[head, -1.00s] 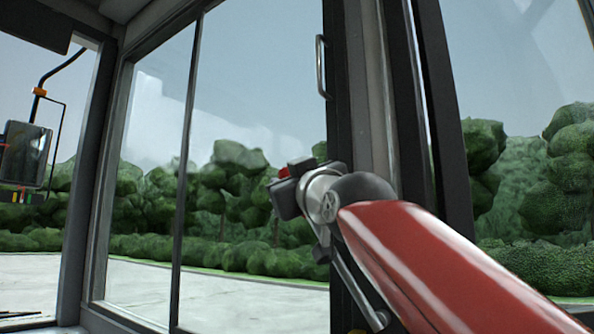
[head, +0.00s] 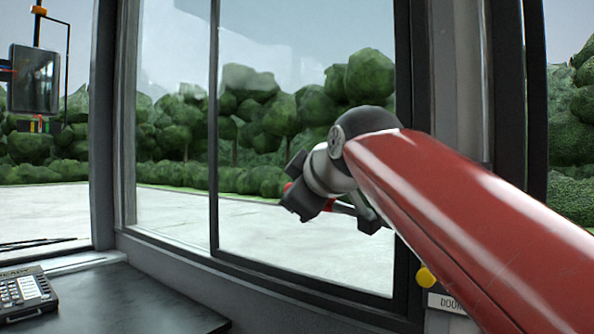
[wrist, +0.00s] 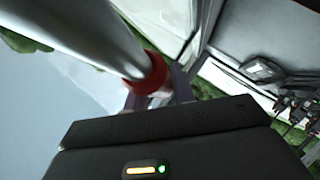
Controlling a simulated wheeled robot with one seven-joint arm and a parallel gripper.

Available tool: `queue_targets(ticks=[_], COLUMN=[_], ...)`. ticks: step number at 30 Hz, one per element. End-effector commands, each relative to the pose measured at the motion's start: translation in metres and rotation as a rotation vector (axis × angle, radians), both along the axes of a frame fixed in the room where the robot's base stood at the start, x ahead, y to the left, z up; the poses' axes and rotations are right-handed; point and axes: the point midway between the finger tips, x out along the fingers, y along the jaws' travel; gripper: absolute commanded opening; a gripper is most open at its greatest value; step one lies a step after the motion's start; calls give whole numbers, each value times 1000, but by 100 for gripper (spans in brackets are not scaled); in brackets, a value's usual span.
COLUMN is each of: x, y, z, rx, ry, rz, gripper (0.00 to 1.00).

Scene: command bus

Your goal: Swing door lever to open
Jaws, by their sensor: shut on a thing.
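The door lever is a silver rod with a red collar. In the wrist view the lever (wrist: 135,50) runs in from the upper left, and its red collar lies between the finger tips of my gripper (wrist: 166,95). In the head view my gripper (head: 318,203) is in front of the window pane, left of the dark door post. It is shut on the lever. A short piece of the lever (head: 343,207) shows there, red and silver, running right to a dark block. My wrist hides the rest.
A yellow knob (head: 427,275) with a "DOOR" label (head: 452,302) sits low on the post, under my arm. A dark counter (head: 150,300) with a keypad (head: 25,295) is at lower left. Window frames (head: 213,130) stand behind my gripper.

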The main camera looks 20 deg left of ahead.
Motion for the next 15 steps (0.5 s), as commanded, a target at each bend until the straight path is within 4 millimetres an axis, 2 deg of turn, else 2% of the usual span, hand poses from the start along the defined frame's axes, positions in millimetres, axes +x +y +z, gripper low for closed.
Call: queue_targets(ticks=[15], x=[-2], y=[-1], z=[-13], rx=[-51], ry=[21], rz=[2], gripper=[0])
